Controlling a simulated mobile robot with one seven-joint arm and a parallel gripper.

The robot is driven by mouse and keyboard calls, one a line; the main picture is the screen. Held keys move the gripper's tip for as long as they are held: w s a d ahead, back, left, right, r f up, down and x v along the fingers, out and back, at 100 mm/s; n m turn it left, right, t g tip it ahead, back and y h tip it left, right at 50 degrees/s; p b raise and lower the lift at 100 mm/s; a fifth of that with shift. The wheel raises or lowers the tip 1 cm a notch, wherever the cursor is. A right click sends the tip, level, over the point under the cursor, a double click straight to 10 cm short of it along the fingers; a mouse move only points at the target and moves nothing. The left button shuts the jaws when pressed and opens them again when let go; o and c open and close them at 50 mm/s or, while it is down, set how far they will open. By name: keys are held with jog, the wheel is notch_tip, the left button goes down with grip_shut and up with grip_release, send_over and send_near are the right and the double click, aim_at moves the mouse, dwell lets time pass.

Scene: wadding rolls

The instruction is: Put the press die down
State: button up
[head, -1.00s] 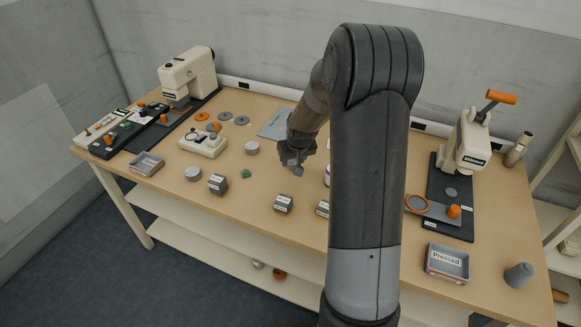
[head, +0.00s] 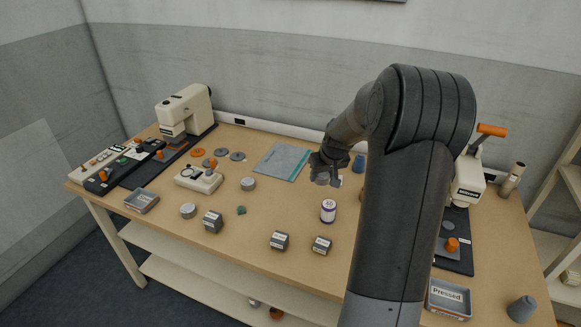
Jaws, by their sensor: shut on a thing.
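My gripper (head: 326,168) is in the head view, above the back middle of the table, just right of the teal mat. It is shut on a small grey round piece (head: 321,179), which I take to be the press die. The piece hangs under the fingers; its upper part is hidden by them. I cannot tell exactly how high it is above the table.
The teal mat (head: 272,163) lies flat to the left. A white labelled jar (head: 328,211) and a blue piece (head: 358,164) stand near. Grey blocks (head: 279,240) line the front. Presses stand at left (head: 186,112) and right (head: 467,180).

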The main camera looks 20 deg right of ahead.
jog(key=shift+n, duration=0.5)
jog(key=w+d, duration=0.2)
jog(key=w, duration=0.3)
jog(key=w+d, duration=0.3)
jog(key=w, duration=0.3)
jog(key=w+d, duration=0.3)
jog(key=w, duration=0.2)
jog(key=shift+w, duration=0.15)
send_over(290, 164)
jog(key=s, duration=0.1)
jog(key=f, duration=0.7)
jog(key=shift+s+d, duration=0.15)
jog(key=shift+d, duration=0.05)
jog(key=shift+f, duration=2)
jog(key=shift+f, duration=0.15)
jog(key=o, duration=1.2)
